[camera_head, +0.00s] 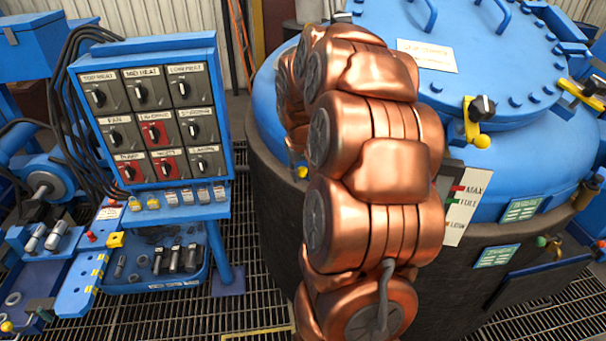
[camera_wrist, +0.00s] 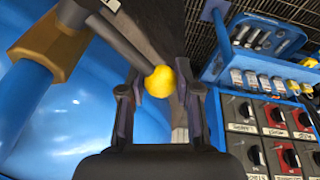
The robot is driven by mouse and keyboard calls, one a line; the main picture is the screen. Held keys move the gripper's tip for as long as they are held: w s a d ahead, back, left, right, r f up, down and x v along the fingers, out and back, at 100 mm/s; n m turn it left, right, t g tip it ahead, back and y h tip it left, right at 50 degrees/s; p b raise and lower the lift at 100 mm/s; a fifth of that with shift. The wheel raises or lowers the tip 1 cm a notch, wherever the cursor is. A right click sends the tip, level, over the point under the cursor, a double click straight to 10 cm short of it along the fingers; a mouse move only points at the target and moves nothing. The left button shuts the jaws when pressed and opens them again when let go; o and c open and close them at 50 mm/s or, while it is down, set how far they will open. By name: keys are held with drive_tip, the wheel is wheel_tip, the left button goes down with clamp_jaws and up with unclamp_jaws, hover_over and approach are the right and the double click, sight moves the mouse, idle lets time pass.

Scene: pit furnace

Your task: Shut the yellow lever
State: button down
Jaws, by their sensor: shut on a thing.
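In the wrist view, a round yellow knob (camera_wrist: 159,82) sits at the end of a dark grey lever rod (camera_wrist: 122,42). The rod runs up and left towards a tan-yellow bracket (camera_wrist: 45,45) around a blue pipe. My gripper (camera_wrist: 160,93) has its two dark fingers on either side of the yellow knob and is shut on it. In the head view my copper-coloured arm hides the gripper. A small yellow ball (camera_head: 302,172) shows at the left edge of the arm, against the furnace; I cannot tell if it is the same knob.
The blue furnace (camera_head: 350,18) stands behind my arm, with a yellow clamp (camera_head: 471,122) on its lid edge. A switch panel (camera_head: 150,50) stands at left, above a blue tool tray (camera_head: 160,284). Grated floor (camera_head: 258,290) lies between them.

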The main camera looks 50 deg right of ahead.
drive_tip(key=shift+f+g+b, duration=0.5)
drive_tip(key=shift+f+g, duration=0.15)
drive_tip(key=shift+g, duration=0.05)
drive_tip(key=c, duration=0.8)
unclamp_jaws()
drive_tip(key=shift+r, duration=0.1)
drive_tip(key=v, duration=1.2)
drive_tip(key=shift+a, duration=0.25)
